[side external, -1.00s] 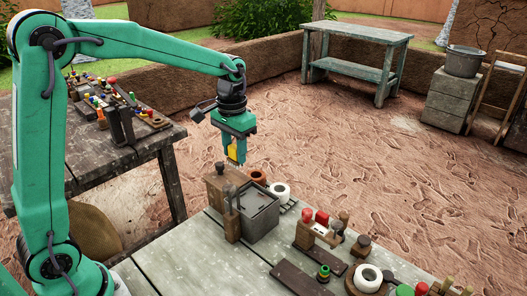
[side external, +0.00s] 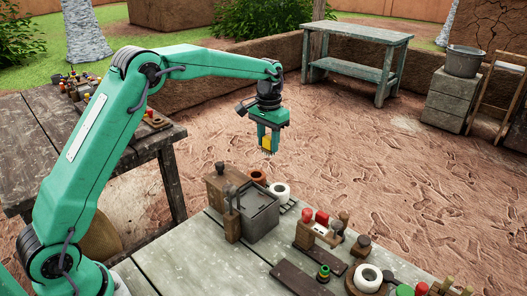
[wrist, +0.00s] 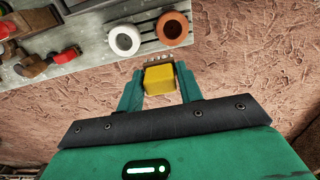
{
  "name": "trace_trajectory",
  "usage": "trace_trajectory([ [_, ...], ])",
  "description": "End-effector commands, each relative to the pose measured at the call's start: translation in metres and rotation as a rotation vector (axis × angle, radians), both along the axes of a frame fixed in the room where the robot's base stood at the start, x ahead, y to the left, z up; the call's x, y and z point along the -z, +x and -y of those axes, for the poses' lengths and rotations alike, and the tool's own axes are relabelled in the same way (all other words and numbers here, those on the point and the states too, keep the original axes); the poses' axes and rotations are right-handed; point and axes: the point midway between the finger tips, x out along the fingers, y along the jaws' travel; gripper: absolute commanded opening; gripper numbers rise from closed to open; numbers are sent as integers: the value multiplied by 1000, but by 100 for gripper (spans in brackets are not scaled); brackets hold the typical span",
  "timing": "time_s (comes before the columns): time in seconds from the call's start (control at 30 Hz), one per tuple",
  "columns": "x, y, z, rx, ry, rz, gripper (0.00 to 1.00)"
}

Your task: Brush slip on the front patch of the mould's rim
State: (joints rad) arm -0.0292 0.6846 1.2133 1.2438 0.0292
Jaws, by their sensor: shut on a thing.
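My gripper (side external: 268,142) is shut on a yellow brush (side external: 266,144). In the wrist view the brush (wrist: 159,77) sits between the two green fingers, with pale bristles at its far end. It hangs in the air beyond the table's far edge, over the mud ground. A white ring (side external: 280,190) and a terracotta ring (side external: 258,177) lie by that edge; both also show in the wrist view, the white one (wrist: 124,40) left of the terracotta one (wrist: 172,27). A grey square box (side external: 262,212) stands beside them. I cannot tell which piece is the mould.
A wooden block with a dark knob (side external: 222,183) and an upright post (side external: 232,218) stand close to the grey box. A rack with red pieces (side external: 320,228) and another white ring (side external: 367,277) lie to the right.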

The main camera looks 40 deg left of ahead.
Motion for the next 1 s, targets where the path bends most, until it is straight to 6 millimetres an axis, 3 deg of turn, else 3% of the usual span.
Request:
trace_trajectory([
  [0.37,10,1,0,0,0,-1,18],
  [1.0,68,0,0,0,0,-1,18],
])
